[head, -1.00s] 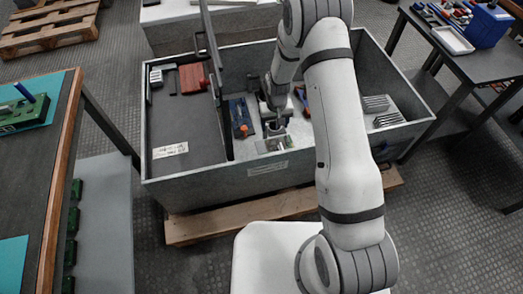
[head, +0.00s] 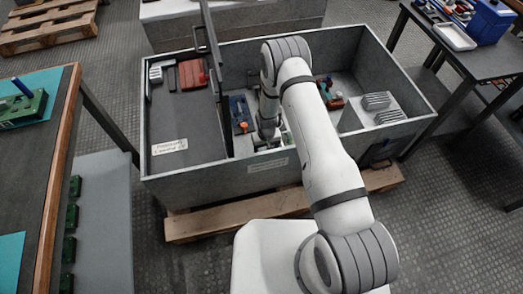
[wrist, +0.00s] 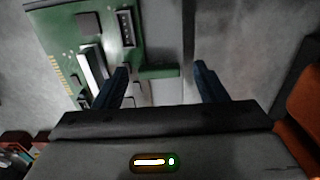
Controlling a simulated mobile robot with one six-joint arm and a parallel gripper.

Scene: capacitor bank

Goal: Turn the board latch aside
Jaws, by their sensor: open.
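My gripper (wrist: 161,68) is open in the wrist view, its two dark blue fingers spread apart. A green circuit board (wrist: 105,25) with connectors and a dark chip lies at the upper left, partly behind the left finger. A narrow green strip of it reaches into the gap between the fingers. I cannot clearly make out the board latch. In the head view my gripper is low inside the grey metal cabinet (head: 215,172), largely hidden by my arm. No contact can be told.
A dark blue part with an orange knob (head: 243,127) stands left of my gripper, and a red block (head: 193,74) lies on the left panel. The cabinet walls surround the arm. A grey finned block (head: 377,101) sits at the right.

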